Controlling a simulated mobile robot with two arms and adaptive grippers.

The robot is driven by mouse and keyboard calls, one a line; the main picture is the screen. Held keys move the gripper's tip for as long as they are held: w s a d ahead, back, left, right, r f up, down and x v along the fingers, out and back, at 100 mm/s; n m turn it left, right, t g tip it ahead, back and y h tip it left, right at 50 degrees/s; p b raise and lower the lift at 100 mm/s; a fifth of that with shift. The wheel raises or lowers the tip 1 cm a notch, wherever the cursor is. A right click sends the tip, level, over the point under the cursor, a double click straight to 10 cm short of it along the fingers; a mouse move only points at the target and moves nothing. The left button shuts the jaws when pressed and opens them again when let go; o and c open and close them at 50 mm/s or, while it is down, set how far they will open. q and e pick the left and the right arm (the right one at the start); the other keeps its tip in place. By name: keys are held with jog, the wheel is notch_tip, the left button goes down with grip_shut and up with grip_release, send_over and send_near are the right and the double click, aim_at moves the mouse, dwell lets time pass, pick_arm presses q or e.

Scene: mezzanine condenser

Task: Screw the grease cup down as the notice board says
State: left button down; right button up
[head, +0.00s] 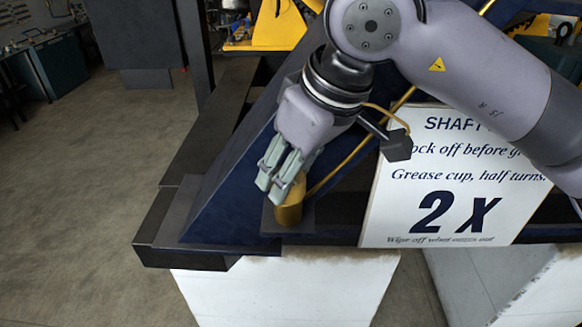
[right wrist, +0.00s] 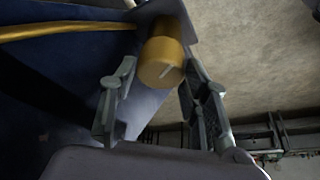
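The brass grease cup (head: 289,205) stands on a dark block at the foot of the blue frame. In the right wrist view the cup (right wrist: 162,62) shows its round end with a pale line across it. My right gripper (head: 279,187) comes down over the cup from above. Its two fingers are apart, one on each side of the cup, with a visible gap on both sides in the right wrist view. The notice board (head: 400,215) reads "Grease cup, half turns" and a large "2 X"; my right arm hides part of its upper lines. My left gripper is not in view.
A yellow pipe (head: 345,160) runs up from beside the cup, past my gripper. A dark beam (head: 170,215) and white blocks (head: 290,290) lie below and around the frame. Open concrete floor (head: 90,190) is at the left.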

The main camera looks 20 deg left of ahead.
jog(key=shift+o, duration=0.4)
jog(key=shift+d+r, duration=0.1)
jog(key=shift+r, duration=0.1)
jog(key=v, duration=1.1)
jog(key=shift+r, duration=0.25)
